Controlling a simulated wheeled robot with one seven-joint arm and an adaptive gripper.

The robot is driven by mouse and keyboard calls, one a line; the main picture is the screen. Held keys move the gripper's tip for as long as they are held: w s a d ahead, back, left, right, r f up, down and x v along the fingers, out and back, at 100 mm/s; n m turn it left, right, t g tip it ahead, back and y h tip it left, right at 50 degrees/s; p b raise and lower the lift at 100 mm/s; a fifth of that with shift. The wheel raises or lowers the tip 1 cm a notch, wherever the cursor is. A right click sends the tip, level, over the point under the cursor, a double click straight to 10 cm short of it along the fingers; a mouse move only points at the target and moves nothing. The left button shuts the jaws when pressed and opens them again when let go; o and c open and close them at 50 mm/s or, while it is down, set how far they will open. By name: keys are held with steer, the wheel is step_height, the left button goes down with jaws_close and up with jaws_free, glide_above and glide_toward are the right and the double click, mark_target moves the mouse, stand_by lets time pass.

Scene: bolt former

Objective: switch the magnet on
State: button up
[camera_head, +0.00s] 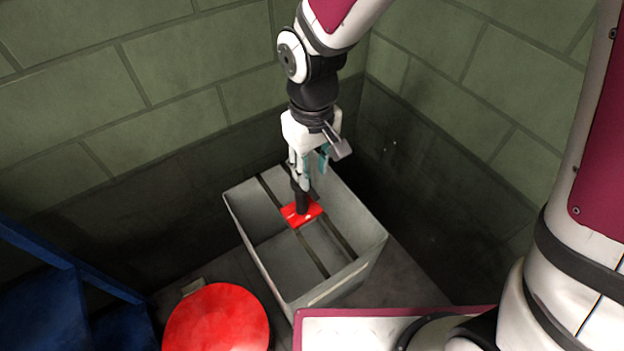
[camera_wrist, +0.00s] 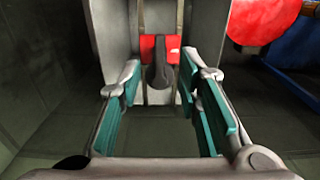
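The magnet is a red block (camera_head: 290,213) with a black upright handle (camera_head: 302,204), set across the dark strips inside a grey open-topped bin (camera_head: 362,262). In the wrist view the red block (camera_wrist: 147,46) lies ahead, and the black handle (camera_wrist: 160,74) points toward me between my fingers. My gripper (camera_head: 309,174) points down over the bin, just above the handle. In the wrist view my gripper (camera_wrist: 160,90) is open, with teal pads apart on both sides and nothing held. Contact between fingers and handle does not show. The fingers partly cover the handle in the head view.
A round red disc-topped object (camera_head: 216,320) stands at the bin's near left. A blue frame (camera_head: 70,290) is at the left edge. Green block walls (camera_head: 170,70) close in behind and to the right. The bin's walls surround the magnet.

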step_height(320, 180, up, 6)
stand_by(0.6)
steer(key=s+d+r+m, duration=0.4)
steer(key=s+d+r, duration=0.55)
steer(key=d, duration=0.45)
steer(key=s+d+r+m, duration=0.1)
steer(key=s+d, duration=0.2)
steer(key=s, duration=0.4)
steer(key=s+d+r+m, duration=0.1)
steer(key=s+d+m, duration=0.1)
steer(key=s, duration=0.4)
step_height(320, 180, up, 27)
steer(key=t+p, duration=0.4)
steer(key=p, duration=2.1)
steer(key=shift+s+d, duration=0.2)
steer(key=shift+d, duration=0.15)
